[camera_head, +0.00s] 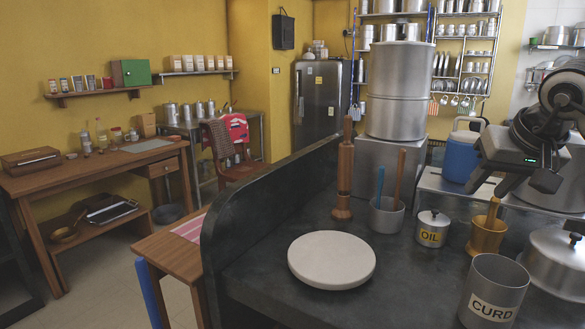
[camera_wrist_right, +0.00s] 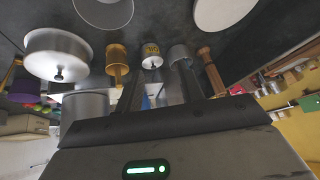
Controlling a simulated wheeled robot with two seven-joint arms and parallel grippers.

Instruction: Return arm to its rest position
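My right gripper (camera_head: 515,182) hangs at the right side of the head view, above the counter's back right part. Its two dark fingers are apart, with nothing seen between them. In the right wrist view the gripper (camera_wrist_right: 160,92) also shows spread fingers, and the scene appears upside down. A steel CURD canister (camera_head: 495,290) stands at the front right of the counter, below the gripper and apart from it. A small lidded OIL canister (camera_head: 432,229) stands to its left. My left gripper is in neither view.
The dark counter (camera_head: 270,255) holds a round white board (camera_head: 331,260), a wooden grinder (camera_head: 344,175), a steel cup with utensils (camera_head: 387,217), a brass mortar (camera_head: 486,235) and a lidded pot (camera_head: 555,262). A large steel drum (camera_head: 398,95) and blue jug (camera_head: 461,152) stand behind.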

